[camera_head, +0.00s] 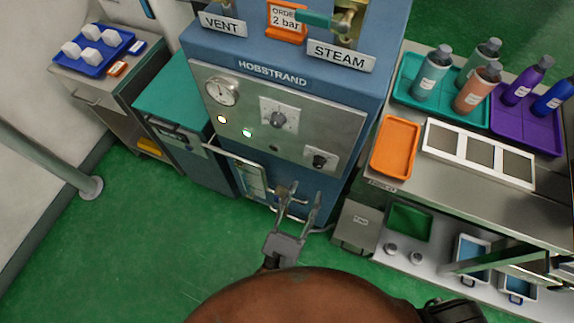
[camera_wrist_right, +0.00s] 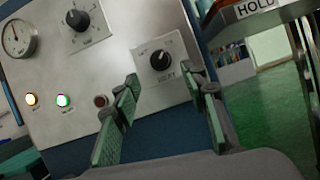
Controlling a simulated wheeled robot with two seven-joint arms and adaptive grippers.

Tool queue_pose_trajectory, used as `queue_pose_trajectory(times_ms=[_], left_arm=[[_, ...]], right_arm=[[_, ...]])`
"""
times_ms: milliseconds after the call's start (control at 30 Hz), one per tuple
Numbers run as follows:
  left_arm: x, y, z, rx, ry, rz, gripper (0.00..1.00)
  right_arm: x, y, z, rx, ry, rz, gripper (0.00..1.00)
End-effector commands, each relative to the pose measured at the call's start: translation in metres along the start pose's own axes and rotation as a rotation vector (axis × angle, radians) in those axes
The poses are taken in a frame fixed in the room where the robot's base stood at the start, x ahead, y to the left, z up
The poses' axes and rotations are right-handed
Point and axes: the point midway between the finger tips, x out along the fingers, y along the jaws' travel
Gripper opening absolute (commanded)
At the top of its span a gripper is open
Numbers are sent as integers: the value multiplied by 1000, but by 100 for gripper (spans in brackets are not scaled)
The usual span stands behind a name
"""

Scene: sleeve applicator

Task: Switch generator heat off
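The blue Hobstrand generator (camera_head: 355,95) has a steel front panel (camera_head: 240,85). A larger black dial (camera_head: 277,119) is in its upper middle, also in the right wrist view (camera_wrist_right: 78,19); its label is too small to read. My right gripper (camera_head: 304,190) is open and empty, below and in front of the panel. In the wrist view its fingers (camera_wrist_right: 161,85) frame the smaller knob from below, apparently apart from it. My left gripper is not visible.
An amber lamp (camera_head: 222,119) and a green lamp (camera_head: 247,133) are lit; a dark red one (camera_head: 273,147) looks unlit. A gauge (camera_head: 222,91) is upper left. A metal bench (camera_head: 450,195) with an orange tray (camera_head: 396,148) stands right. Green floor (camera_head: 130,240) is clear at left.

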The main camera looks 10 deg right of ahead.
Motion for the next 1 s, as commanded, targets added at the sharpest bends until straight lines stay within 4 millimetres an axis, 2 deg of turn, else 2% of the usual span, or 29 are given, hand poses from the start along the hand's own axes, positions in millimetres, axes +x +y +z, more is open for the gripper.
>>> queue_pose_trajectory(times_ms=[300,500,833,1000], left_arm=[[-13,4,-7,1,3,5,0],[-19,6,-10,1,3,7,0],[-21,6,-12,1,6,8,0],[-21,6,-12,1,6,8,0]], right_arm=[[49,0,2,-1,-5,-1,40],[69,0,2,-4,-6,0,40],[72,0,1,-6,-5,2,40],[72,0,1,-6,-5,1,28]])
